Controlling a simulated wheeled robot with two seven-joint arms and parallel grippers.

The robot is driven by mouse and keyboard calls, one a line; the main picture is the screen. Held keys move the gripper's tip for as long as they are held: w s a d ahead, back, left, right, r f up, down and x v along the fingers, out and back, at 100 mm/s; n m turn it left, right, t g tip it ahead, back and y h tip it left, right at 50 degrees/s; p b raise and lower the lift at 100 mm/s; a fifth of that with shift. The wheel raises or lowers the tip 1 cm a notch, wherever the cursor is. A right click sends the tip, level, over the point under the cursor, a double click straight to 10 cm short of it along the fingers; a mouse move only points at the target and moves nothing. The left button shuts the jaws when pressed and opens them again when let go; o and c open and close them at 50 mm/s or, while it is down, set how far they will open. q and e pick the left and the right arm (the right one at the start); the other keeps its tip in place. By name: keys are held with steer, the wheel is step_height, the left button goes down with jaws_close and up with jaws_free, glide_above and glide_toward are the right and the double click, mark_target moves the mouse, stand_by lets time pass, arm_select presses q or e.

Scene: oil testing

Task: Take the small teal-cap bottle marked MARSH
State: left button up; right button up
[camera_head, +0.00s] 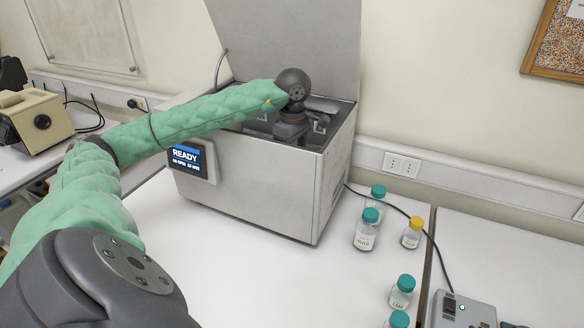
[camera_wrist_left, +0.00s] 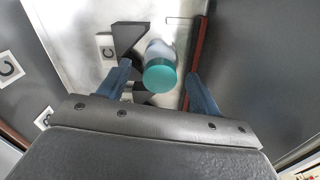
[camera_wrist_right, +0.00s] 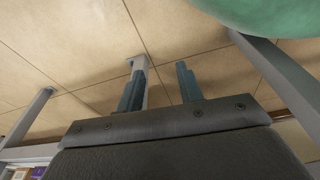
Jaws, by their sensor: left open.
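A teal-cap bottle (camera_wrist_left: 160,74) shows in the left wrist view inside the grey machine, seen from above; its label is hidden. My left gripper (camera_wrist_left: 158,78) is open, with one finger on each side of this bottle and gaps visible. In the head view my left gripper (camera_head: 290,138) reaches down into the open machine. Several teal-cap bottles stand on the table: one at the back (camera_head: 377,194), a larger one (camera_head: 367,230), and one nearer (camera_head: 402,292). I cannot read MARSH on any. My right gripper (camera_wrist_right: 160,75) is open and empty, above a tiled floor.
The machine (camera_head: 250,185) has its lid (camera_head: 290,45) raised and its display reads READY. A yellow-cap bottle (camera_head: 412,234) stands right of the larger teal-cap one. A black cable crosses the table to a grey device (camera_head: 465,310).

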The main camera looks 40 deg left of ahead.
arm_select(q)
steer(key=shift+a+f, duration=0.1)
steer(key=shift+f, duration=0.9)
